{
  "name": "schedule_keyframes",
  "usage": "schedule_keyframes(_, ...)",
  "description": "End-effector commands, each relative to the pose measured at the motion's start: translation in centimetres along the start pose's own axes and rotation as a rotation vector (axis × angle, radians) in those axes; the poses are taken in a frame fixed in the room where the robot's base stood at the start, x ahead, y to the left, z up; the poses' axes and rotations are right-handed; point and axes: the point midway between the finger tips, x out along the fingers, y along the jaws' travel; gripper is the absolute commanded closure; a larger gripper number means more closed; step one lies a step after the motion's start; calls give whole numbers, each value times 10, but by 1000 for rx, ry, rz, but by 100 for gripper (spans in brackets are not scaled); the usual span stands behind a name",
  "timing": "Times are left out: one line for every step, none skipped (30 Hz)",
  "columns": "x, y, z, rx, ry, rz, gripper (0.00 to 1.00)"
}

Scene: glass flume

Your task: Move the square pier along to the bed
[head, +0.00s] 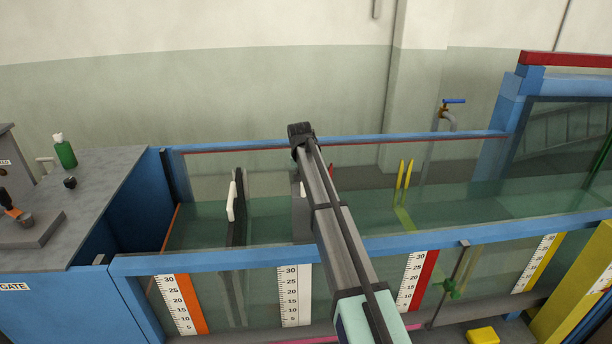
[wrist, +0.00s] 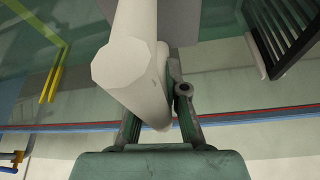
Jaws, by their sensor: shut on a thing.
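In the wrist view my gripper (wrist: 160,122) is shut on a pale, thick, faceted piece (wrist: 130,50). A plain grey block (wrist: 180,22) shows just beyond it, and I take the two to be the square pier. In the head view a flat grey face (head: 301,218) shows inside the flume, largely hidden behind my arm. My gripper is hidden there too. The flume (head: 215,258) has a blue frame and glass walls, with greenish water in it. The bed below the pier is not clearly visible.
A black slatted screen with a white grip (head: 231,202) stands left of my arm across the flume. Two yellow upright prongs (head: 404,174) stand to the right. Blue rails run along both sides. Scales (head: 295,297) line the near glass. A tap (head: 448,112) is behind.

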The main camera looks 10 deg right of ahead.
Motion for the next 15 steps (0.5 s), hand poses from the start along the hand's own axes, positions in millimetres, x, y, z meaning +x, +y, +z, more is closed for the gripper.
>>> schedule_keyframes(-2,-3,-1,-1,3,0,100)
schedule_keyframes(-2,-4,-1,-1,3,0,100)
schedule_keyframes(-2,-6,0,-1,3,0,100)
schedule_keyframes(-2,-7,0,-2,3,0,100)
schedule_keyframes(-3,-9,0,-2,3,0,100)
schedule_keyframes(-3,-10,1,-2,3,0,100)
schedule_keyframes(-3,-11,1,-2,3,0,100)
schedule_keyframes(-3,-13,1,-2,3,0,100)
schedule_keyframes(-3,-14,2,-1,3,0,100)
schedule_keyframes(-3,-16,2,-1,3,0,100)
schedule_keyframes(-3,-17,2,-1,3,0,100)
schedule_keyframes(-3,-18,2,-1,3,0,100)
schedule_keyframes(-4,-20,3,-1,3,0,100)
schedule_keyframes(-4,-21,3,0,3,0,100)
schedule_keyframes(-4,-23,3,0,3,0,100)
